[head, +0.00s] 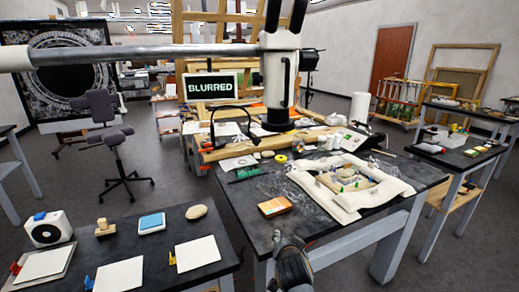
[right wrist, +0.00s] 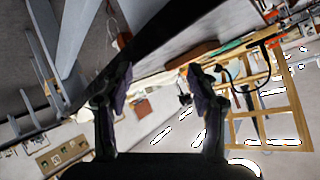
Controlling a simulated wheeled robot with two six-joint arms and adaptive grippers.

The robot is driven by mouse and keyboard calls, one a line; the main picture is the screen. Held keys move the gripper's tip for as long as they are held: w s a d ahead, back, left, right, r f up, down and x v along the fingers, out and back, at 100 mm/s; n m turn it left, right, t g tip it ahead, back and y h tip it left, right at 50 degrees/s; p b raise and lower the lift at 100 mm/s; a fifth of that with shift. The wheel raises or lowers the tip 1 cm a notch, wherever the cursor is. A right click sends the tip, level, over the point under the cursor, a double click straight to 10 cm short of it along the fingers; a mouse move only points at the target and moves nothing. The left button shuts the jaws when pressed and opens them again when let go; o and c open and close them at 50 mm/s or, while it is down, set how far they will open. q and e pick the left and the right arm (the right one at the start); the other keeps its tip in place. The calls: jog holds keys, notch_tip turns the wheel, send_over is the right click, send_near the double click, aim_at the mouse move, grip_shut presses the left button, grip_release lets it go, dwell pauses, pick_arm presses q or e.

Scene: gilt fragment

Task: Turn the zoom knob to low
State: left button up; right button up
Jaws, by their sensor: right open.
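A white microscope (head: 278,78) with dark eyepieces hangs on a grey horizontal boom (head: 150,54) above the back of the central table. I cannot pick out its zoom knob for certain at this size. A screen (head: 209,86) beside it reads "BLURRED". My right gripper (right wrist: 155,85) is open and empty, with its two dark fingers apart in the right wrist view. Part of my right arm shows at the bottom of the head view, low in front of the central table and well away from the microscope. My left gripper is not in view.
A left table (head: 120,246) holds white cards and small blocks. A thin black gooseneck (head: 213,125) rises near the screen.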

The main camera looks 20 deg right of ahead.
jog(key=w+a+r+m+t+h, duration=0.1)
jog(key=w+r+m+t, duration=0.2)
jog(key=r, duration=0.4)
jog(key=w+r+m+h, duration=0.1)
jog(key=w+r+m, duration=0.25)
jog(key=r, duration=0.35)
jog(key=w+a+r+m+t+h, duration=0.1)
jog(key=w+r+m+t+h, duration=0.1)
jog(key=w+r, duration=0.35)
jog(key=m+t+h, duration=0.2)
jog(key=m+t, duration=0.3)
jog(key=m, duration=0.2)
send_near(253, 80)
jog(key=shift+n+g, duration=0.25)
jog(key=shift+g, duration=0.05)
jog(key=p+x, duration=0.7)
jog(key=x, duration=0.3)
jog(key=shift+w+r, duration=0.3)
jog(key=shift+r, duration=0.05)
jog(key=shift+w+d, duration=0.15)
jog(key=shift+w, duration=0.1)
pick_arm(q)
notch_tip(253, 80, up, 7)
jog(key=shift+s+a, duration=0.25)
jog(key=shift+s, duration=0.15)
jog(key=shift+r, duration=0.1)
pick_arm(e)
jog(key=c, duration=1.2)
